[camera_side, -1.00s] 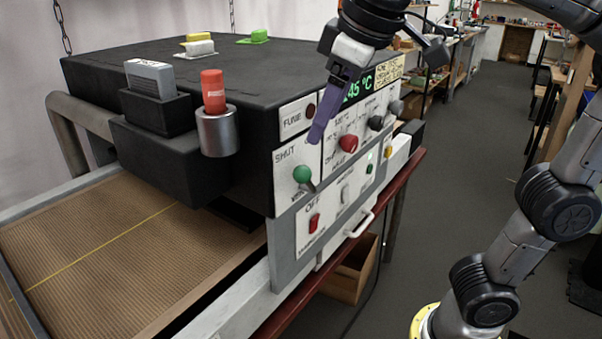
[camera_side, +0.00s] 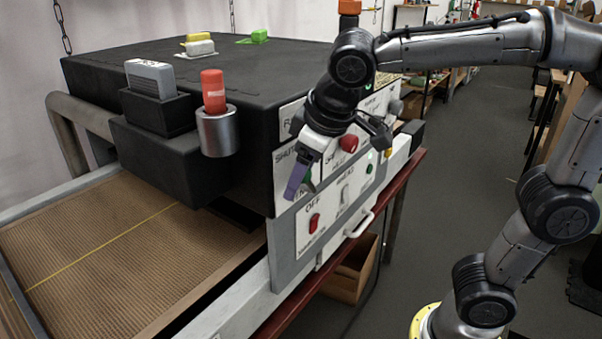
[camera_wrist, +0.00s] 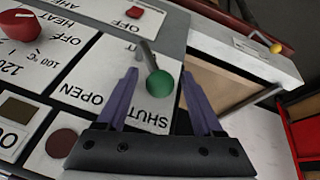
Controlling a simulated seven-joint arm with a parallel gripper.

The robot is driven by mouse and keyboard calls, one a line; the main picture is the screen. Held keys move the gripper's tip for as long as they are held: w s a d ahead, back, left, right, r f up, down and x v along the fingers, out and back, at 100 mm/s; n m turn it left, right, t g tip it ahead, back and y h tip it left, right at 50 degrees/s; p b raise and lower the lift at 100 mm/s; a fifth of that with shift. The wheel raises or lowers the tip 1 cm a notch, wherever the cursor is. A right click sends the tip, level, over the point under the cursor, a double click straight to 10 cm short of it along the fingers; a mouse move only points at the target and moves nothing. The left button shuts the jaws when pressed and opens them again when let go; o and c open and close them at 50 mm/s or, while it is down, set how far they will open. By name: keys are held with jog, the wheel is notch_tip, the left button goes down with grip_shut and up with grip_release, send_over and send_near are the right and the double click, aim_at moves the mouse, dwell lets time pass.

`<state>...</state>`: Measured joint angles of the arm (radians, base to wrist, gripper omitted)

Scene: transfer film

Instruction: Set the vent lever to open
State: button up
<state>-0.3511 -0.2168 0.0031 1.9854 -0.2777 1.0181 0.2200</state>
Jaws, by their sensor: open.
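The vent lever (camera_wrist: 149,57) is a short grey shaft with a round green knob (camera_wrist: 160,84). The knob lies by the SHUT label (camera_wrist: 146,115); the OPEN label (camera_wrist: 80,95) is to its left in the wrist view. My gripper (camera_wrist: 160,74) is open, with one purple finger on each side of the knob and visible gaps between. In the side view my gripper (camera_side: 300,190) is low at the front panel, and its fingers and body mostly hide the lever.
A red knob (camera_wrist: 20,24) is on the panel left of the lever in the wrist view. A red switch (camera_side: 314,222) sits below the lever in the side view, with a white handle (camera_side: 360,224) to its right. A red cylinder (camera_side: 212,90) stands in a metal cup beside the oven.

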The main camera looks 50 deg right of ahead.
grip_shut()
dwell(0.3)
dwell(1.1)
